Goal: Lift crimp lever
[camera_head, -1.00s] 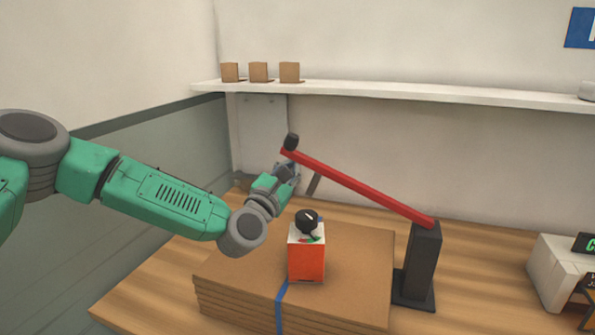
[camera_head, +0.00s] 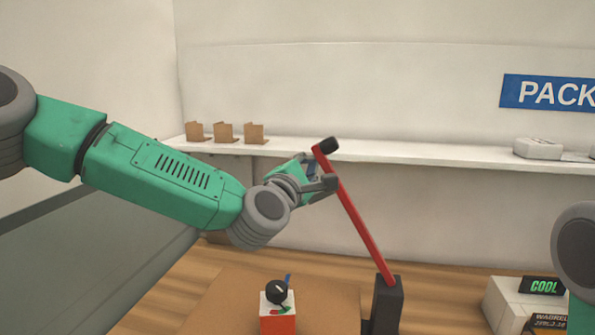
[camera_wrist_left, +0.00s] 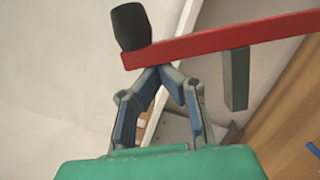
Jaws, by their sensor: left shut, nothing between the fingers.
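The crimp lever (camera_head: 357,225) is a long red bar with a black knob (camera_head: 324,146) at its raised end. It slopes steeply up and left from a black post (camera_head: 387,303). My left gripper (camera_head: 318,170) is just under the knob end. In the left wrist view, its fingertips (camera_wrist_left: 163,72) come together against or very near the underside of the red bar (camera_wrist_left: 215,42), beside the black knob (camera_wrist_left: 130,26). The fingers are shut with nothing between them. A dark strut (camera_wrist_left: 235,80) hangs from the bar. My right gripper is out of view.
An orange-red box (camera_head: 278,323) with a black dial stands on a cardboard stack (camera_head: 225,300) below my left arm. A white shelf (camera_head: 400,155) with small cardboard pieces runs along the wall. A white device (camera_head: 505,300) is at right.

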